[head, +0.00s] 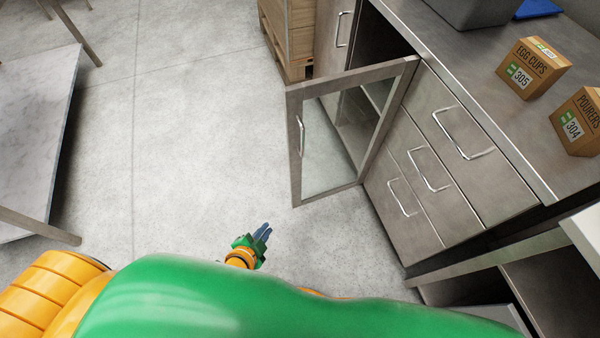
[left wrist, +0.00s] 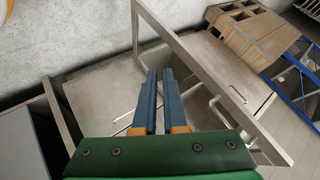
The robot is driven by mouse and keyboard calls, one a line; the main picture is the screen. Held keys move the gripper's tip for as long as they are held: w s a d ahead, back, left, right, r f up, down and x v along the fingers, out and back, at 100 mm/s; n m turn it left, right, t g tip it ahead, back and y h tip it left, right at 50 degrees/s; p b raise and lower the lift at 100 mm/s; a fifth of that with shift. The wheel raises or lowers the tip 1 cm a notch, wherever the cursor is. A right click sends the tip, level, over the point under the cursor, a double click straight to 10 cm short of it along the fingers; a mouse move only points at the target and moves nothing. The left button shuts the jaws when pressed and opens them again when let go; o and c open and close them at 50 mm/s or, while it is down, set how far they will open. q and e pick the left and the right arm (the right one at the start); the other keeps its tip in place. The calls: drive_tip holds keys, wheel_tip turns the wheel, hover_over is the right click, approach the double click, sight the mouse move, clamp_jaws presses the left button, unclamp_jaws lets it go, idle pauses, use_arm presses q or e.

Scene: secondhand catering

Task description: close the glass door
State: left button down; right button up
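The glass door (head: 350,76) has a grey metal frame, a clear pane and a bar handle (head: 300,136) near its left edge. It stands swung out from the steel counter cabinet, well open. Its right edge is against the cabinet beside the drawers. My left gripper (head: 265,231) is low over the floor, left of and nearer than the door, apart from it. Its two blue fingers are close together with a narrow gap and nothing seen between them. In the left wrist view the door frame (left wrist: 195,68) stands beyond and right of the fingers. My right gripper is not visible.
Steel drawers (head: 425,165) with bar handles lie right of the door. Boxes of egg cups (head: 533,70) and pourers (head: 578,122) stand on the counter. A wooden crate (head: 290,35) is behind the door. A table (head: 35,130) is at left. Floor between is clear.

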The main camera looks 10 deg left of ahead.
sight(294, 141)
use_arm(q)
drive_tip(key=w+d+r+m+t+h+b, duration=0.2)
drive_tip(key=w+r+m+t+b, duration=0.6)
drive_tip(key=w+m+b, duration=0.15)
drive_tip(key=x, duration=0.3)
drive_tip(key=a+x, duration=0.1)
drive_tip(key=x, duration=0.3)
drive_tip(key=b+x, duration=0.1)
drive_tip(key=x, duration=0.3)
drive_tip(key=shift+w+a+r, duration=0.1)
drive_tip(key=shift+w+a, duration=0.1)
drive_tip(key=shift+w, duration=0.05)
drive_tip(key=shift+w+a, duration=0.3)
drive_tip(key=shift+w, duration=0.15)
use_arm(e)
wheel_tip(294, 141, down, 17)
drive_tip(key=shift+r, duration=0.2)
use_arm(q)
drive_tip(key=shift+a, duration=0.1)
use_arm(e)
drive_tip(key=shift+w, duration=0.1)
